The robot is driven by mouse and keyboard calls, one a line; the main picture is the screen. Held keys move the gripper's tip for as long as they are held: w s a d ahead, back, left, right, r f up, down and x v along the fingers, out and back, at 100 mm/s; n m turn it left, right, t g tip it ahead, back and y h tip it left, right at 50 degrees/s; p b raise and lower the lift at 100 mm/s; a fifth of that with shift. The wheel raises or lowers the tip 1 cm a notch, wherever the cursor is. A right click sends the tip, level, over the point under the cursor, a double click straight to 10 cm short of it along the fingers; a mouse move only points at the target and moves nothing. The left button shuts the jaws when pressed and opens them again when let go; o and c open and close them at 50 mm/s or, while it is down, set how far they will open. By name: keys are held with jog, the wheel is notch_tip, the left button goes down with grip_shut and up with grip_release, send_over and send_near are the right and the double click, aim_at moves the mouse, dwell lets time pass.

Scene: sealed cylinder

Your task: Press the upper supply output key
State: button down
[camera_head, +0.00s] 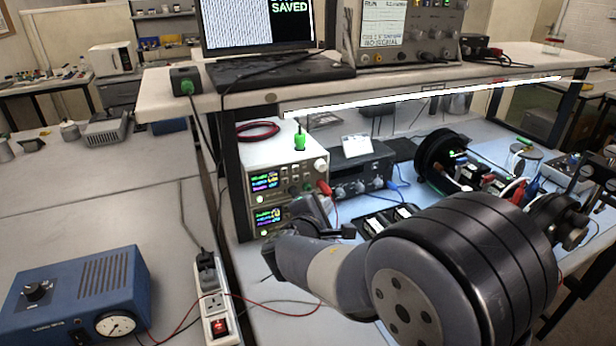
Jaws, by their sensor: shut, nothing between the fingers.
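Two bench power supplies are stacked under the shelf. The upper supply (289,172) has a lit colour display on its left, a row of small buttons and a round knob at upper right. A small pale key (256,203) shows at the lower left of its front; its label is too small to read. The lower supply (268,222) is partly hidden by my arm. My gripper (312,222) is a dark shape just in front of the lower supply, below and right of the upper supply's display. It is shut and empty. I cannot tell whether it touches the supply.
Red and blue leads (325,188) plug in at the right of the supplies. A dark instrument (360,168) stands beside them. A shelf post (228,175) stands close on the left. A power strip (214,305) and blue unit (80,295) lie at left.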

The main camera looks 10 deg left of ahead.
aim_at(307, 176)
jog(key=shift+w+a+p, duration=0.6)
jog(key=shift+w+a, duration=0.25)
jog(key=shift+w, duration=0.3)
jog(key=shift+w+a+p, duration=0.55)
jog(key=shift+w+a, duration=0.35)
jog(key=shift+w, duration=0.25)
jog(key=shift+w+a+p, duration=0.6)
jog(key=shift+w+a, duration=0.25)
jog(key=shift+w, duration=0.3)
jog(key=shift+w+a+b, duration=0.25)
jog(key=shift+w+b, duration=0.05)
jog(key=shift+w, duration=0.05)
jog(key=shift+w+a, duration=0.25)
jog(key=shift+w, duration=0.05)
jog(key=shift+s, duration=0.1)
dwell(0.3)
jog(key=shift+s+d+b, duration=0.45)
jog(key=shift+s+b, duration=0.1)
jog(key=shift+b, duration=0.3)
jog(key=shift+s+d, duration=0.1)
